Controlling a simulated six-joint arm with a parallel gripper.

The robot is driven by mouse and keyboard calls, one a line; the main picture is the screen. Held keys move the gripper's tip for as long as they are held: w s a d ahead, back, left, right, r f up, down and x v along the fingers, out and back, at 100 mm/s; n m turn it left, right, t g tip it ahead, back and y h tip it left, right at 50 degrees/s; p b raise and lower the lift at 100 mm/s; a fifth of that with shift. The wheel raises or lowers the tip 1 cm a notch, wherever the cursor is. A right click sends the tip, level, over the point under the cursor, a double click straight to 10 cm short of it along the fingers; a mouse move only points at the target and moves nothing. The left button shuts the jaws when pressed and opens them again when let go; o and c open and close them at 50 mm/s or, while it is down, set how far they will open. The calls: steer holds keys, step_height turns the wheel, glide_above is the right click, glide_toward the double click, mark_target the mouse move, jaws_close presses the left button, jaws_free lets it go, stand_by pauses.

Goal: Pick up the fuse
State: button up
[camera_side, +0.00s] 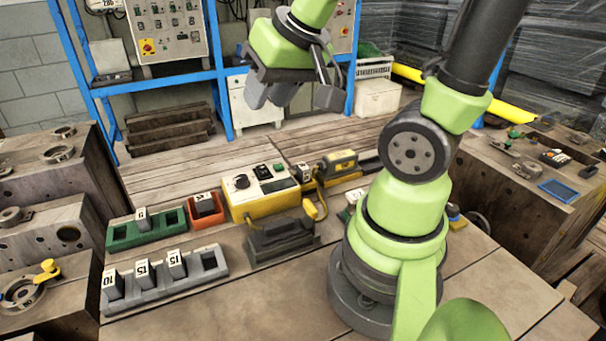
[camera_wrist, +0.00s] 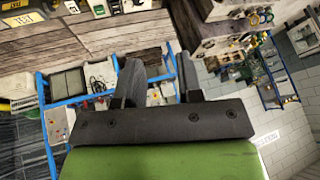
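Several numbered fuse blocks show in the side view; which one is meant, I cannot tell. A grey rack (camera_side: 205,262) holds a fuse marked 10 (camera_side: 113,284) and two marked 15 (camera_side: 145,272). A green tray (camera_side: 170,222) holds a fuse marked 5 (camera_side: 143,219). A red tray (camera_side: 206,222) holds a dark fuse (camera_side: 204,204). Another small labelled block (camera_side: 305,172) sits by the yellow tester (camera_side: 275,205). My gripper (camera_side: 293,97) is high above and behind the bench, apart from all of these. Its fingers stand apart with nothing between them, also in the wrist view (camera_wrist: 160,75).
A dark block (camera_side: 282,240) sits before the tester, and a yellow handheld device (camera_side: 338,164) lies behind it. Heavy moulds (camera_side: 45,235) stand at the left. A blue rack (camera_side: 222,75) rises behind. The front of the bench (camera_side: 250,310) is clear.

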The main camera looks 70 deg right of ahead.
steer(key=d+f+m+g+h, duration=0.1)
steer(key=d+f+g, duration=0.1)
steer(key=d+f, duration=0.4)
steer(key=m+g+h, duration=0.1)
steer(key=m, duration=0.1)
glide_toward(303, 166)
steer(key=shift+x, duration=5.1)
jaws_close()
